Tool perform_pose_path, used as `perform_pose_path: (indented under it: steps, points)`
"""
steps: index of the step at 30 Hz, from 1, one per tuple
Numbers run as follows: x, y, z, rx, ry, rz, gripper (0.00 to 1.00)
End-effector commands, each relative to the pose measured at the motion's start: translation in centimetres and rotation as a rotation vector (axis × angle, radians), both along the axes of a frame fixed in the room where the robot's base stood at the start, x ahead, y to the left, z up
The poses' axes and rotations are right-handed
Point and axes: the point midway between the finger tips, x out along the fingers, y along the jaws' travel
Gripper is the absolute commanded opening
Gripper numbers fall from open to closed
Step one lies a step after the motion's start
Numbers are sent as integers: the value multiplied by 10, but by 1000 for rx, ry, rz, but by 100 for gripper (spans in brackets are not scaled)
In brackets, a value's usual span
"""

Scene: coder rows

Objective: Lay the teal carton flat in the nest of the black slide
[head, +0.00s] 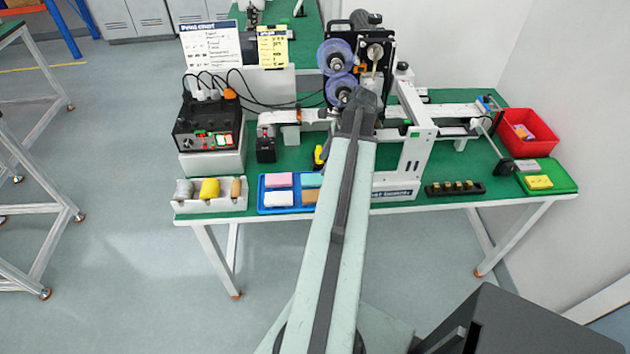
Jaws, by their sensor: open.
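The coder (412,150) with purple reels (336,57) stands behind my arm. A black control box (208,125) and a white bin (209,205) are at left. A black holder (455,188), red bin (530,132) and green tray (560,180) are at right. Cables hang behind.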

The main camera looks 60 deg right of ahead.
Motion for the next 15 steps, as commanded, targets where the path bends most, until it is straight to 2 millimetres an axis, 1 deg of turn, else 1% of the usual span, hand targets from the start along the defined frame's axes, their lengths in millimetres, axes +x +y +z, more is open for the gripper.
perform_pose_path:
  steps: [1, 3, 8, 10, 15]
  points:
    - [2, 2, -12, 0, 0, 1, 56]
    - [5, 4, -21, 0, 0, 2, 56]
    - [7, 4, -21, -2, 0, 3, 56]
    - [8, 5, -27, -2, 0, 3, 56]
    - [17, 7, -56, -2, 0, 4, 56]
